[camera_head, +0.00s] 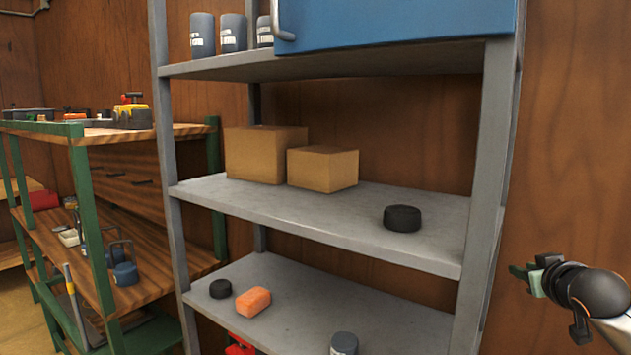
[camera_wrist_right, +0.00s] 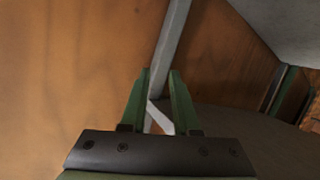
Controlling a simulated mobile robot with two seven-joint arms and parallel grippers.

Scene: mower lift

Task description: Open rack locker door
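The blue rack locker (camera_head: 400,22) stands on the top shelf of the grey metal rack. Only its lower part shows, and its top is cut off by the picture edge. Its silver handle (camera_head: 283,28) is at the left end of its front, and the door looks shut. My right gripper (camera_head: 522,277) is right of the rack, well below the locker and apart from it. In the right wrist view its two green fingers (camera_wrist_right: 160,74) stand apart with nothing held. A grey rack post (camera_wrist_right: 170,45) shows beyond them. My left gripper is not in view.
Grey canisters (camera_head: 232,32) stand left of the locker. The middle shelf holds two cardboard boxes (camera_head: 265,155) and a black puck (camera_head: 402,218). The lower shelf holds an orange block (camera_head: 254,302). A green-framed workbench (camera_head: 85,170) is at left. The rack's right post (camera_head: 485,190) stands between gripper and shelves.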

